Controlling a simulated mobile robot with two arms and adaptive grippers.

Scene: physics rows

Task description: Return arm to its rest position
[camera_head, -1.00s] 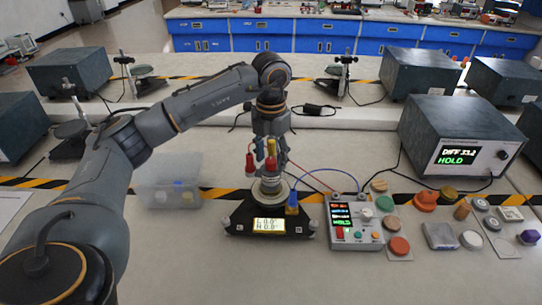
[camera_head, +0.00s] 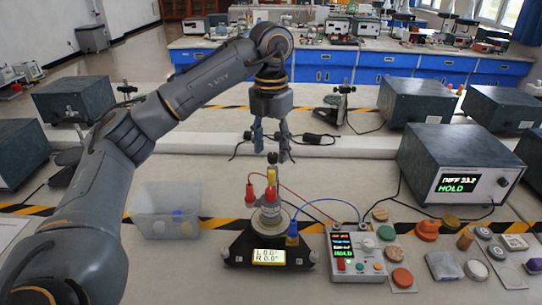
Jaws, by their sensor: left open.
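My left arm comes in from the left and reaches over the bench. Its left gripper (camera_head: 270,146) points down with its fingers apart and empty. It hangs above the black balance device (camera_head: 240,249), which has a lit yellow display (camera_head: 268,256). On the device's round plate stands a small stack with a yellow and a red connector (camera_head: 250,192) and a dark knob on top. The fingertips are a little above this stack and look apart from it. A blue connector (camera_head: 292,232) stands at the device's right side. My right gripper is not in view.
A clear plastic bin (camera_head: 165,212) stands left of the device. A grey control box (camera_head: 356,254) is at its right, joined by red and blue wires. Several pucks and blocks lie further right, before a large dark unit (camera_head: 460,165) reading HOLD. Yellow-black tape crosses the bench.

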